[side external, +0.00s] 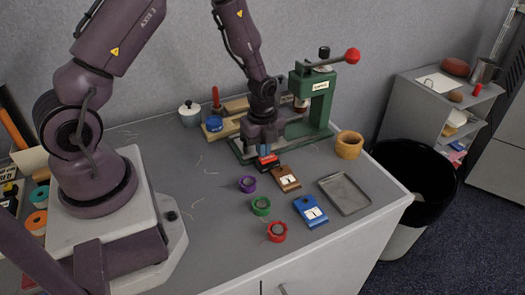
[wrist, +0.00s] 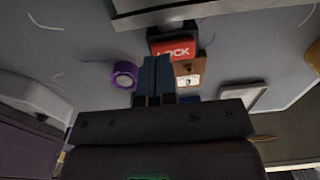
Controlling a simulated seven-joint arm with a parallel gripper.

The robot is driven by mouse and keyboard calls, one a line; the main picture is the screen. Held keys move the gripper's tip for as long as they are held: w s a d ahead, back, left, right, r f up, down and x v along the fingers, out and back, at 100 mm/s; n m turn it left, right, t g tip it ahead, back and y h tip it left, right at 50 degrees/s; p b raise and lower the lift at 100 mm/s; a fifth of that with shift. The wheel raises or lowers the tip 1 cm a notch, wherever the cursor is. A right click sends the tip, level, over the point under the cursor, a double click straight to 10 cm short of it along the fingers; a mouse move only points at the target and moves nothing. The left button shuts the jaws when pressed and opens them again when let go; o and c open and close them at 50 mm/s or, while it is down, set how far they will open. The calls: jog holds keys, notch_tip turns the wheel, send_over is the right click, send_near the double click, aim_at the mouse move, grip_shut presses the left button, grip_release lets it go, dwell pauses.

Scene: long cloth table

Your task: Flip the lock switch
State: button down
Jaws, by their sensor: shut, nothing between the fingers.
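The lock switch is a dark block with a red face marked "LOCK" (wrist: 172,50), just beyond my fingertips in the wrist view. In the side view, the red of the lock switch (side external: 268,163) shows directly below and in front of my gripper (side external: 262,150). My gripper also shows in the wrist view (wrist: 156,58), its blue-tipped fingers shut together with nothing between them. The fingertips overlap the lower left edge of the lock block in that view. I cannot tell whether they touch it.
A brown switch plate (side external: 287,178) and a blue switch plate (side external: 311,211) lie nearby. Purple (side external: 247,184), green (side external: 261,205) and red (side external: 277,231) rings lie to the front. A green press (side external: 318,100) stands behind. A grey tray (side external: 345,194) lies to the right.

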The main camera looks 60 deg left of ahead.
jog(key=shift+f, duration=0.7)
jog(key=shift+f, duration=0.15)
